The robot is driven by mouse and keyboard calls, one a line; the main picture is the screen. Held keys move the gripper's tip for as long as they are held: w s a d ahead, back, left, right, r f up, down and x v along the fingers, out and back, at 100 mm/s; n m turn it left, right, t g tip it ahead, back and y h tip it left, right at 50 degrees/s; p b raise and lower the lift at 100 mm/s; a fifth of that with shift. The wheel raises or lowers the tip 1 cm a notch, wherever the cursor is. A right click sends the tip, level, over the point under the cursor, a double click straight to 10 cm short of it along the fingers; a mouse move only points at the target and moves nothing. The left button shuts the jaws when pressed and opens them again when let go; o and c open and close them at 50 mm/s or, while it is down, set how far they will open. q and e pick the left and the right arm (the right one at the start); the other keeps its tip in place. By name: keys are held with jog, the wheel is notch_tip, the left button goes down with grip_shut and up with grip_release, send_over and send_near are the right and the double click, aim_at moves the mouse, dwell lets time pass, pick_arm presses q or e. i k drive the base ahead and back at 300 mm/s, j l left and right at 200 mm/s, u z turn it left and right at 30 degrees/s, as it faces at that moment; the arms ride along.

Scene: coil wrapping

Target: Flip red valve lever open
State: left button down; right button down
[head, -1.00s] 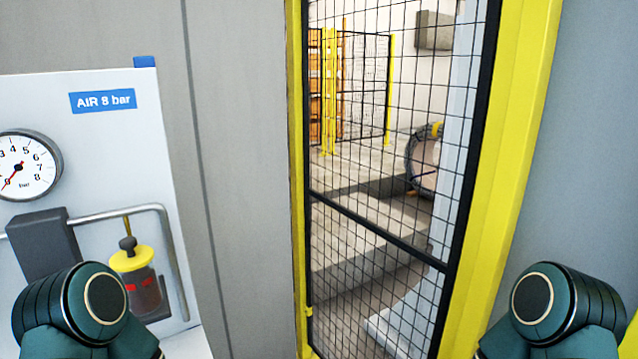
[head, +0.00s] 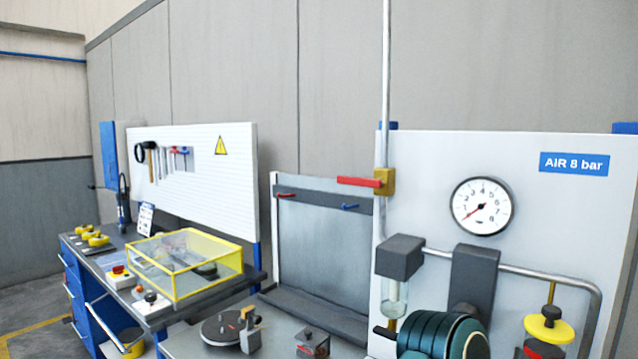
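The red valve lever (head: 358,182) sticks out horizontally to the left from a brass valve body (head: 384,181). It lies across the vertical grey pipe (head: 386,80), at the left edge of the white air panel (head: 520,180). A round pressure gauge (head: 482,206) is on the panel to the right, its red needle pointing to the lower left, at the low end. A blue "AIR 8 bar" label is above right of it. Neither gripper is in view; only a teal joint of my arm shows at the bottom, in front of the panel.
A dark filter unit (head: 400,257) sits on the pipe below the valve. A yellow-capped unit (head: 549,326) is at lower right. To the left, a workbench holds a yellow-framed clear box (head: 185,265), with a tool board (head: 195,185) behind. The space left of the lever looks clear.

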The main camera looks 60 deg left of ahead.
aim_at(377, 182)
jog(key=k+l+u, duration=0.1)
jog(key=u, duration=1.7)
jog(key=k+j, duration=0.05)
jog(key=j, duration=0.05)
